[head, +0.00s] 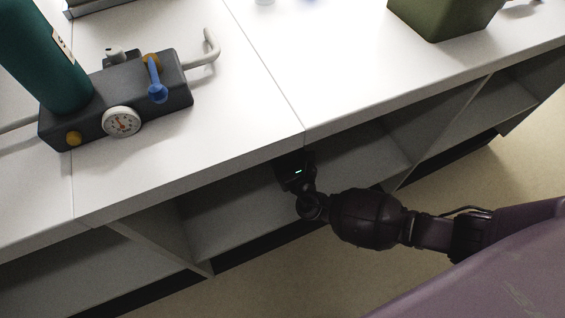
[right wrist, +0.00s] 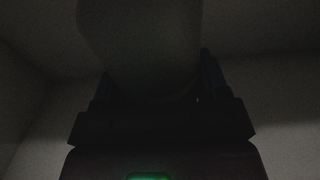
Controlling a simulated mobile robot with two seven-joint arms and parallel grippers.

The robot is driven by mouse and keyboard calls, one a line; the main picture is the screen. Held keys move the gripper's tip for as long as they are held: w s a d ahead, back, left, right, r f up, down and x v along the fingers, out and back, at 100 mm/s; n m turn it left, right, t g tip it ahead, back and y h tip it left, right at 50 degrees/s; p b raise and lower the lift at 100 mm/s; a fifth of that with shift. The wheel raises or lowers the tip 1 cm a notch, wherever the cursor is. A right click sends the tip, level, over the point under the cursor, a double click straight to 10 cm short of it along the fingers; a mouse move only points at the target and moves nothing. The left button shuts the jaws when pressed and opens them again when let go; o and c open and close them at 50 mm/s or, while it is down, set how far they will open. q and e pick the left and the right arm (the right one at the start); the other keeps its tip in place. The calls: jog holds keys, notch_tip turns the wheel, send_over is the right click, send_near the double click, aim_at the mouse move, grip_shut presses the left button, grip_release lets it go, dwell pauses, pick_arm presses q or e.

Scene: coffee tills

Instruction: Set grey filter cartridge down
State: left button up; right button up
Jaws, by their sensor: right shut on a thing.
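My right gripper (head: 293,172) reaches into the open shelf under the white counter in the head view. Its fingertips are hidden there by the counter edge. In the very dark right wrist view, a grey rounded cylinder, the grey filter cartridge (right wrist: 142,40), stands between the fingers of the right gripper (right wrist: 155,92), which is shut on it. The cartridge's far end runs out of the top of that view. Whether it touches the shelf board (head: 235,222) cannot be told. My left gripper is not in view.
On the white counter (head: 235,125) stands a dark block (head: 165,88) with a gauge (head: 122,122), a blue lever (head: 156,88), a bent grey pipe (head: 208,52) and a teal cylinder (head: 45,60). A green bin (head: 440,18) is at the top right. Upright dividers (head: 165,235) split the shelf.

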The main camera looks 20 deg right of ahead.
jog(key=shift+f, duration=0.7)
notch_tip(320, 180, down, 4)
jog(key=shift+f+b, duration=0.1)
jog(key=shift+b, duration=1.1)
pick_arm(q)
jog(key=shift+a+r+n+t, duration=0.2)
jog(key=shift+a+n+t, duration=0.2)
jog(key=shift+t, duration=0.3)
pick_arm(e)
jog(key=shift+w, duration=0.1)
jog(key=o, duration=1.1)
